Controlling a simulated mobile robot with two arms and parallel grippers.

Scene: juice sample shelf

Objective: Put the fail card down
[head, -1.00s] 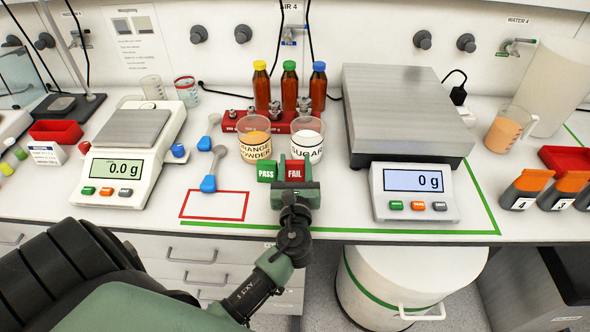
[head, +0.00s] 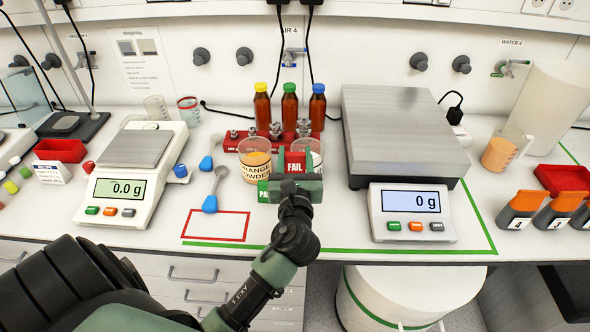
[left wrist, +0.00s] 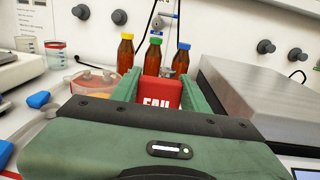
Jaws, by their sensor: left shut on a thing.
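The red fail card (head: 294,163) is held upright in my left gripper (head: 294,178), which is shut on it. The gripper holds the card in front of the sugar cup (head: 314,150) and hides most of that cup. In the left wrist view the fail card (left wrist: 160,92) stands between the green fingers. The green pass card (head: 263,190) stands on the bench just left of the gripper, partly hidden by it. My right gripper is not in view.
The orange powder cup (head: 254,165) is just left of the gripper. A red outlined rectangle (head: 248,228) on the bench is empty. A large scale (head: 408,130) stands close on the right, and a small scale (head: 118,188) at left. Juice bottles (head: 289,108) stand behind.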

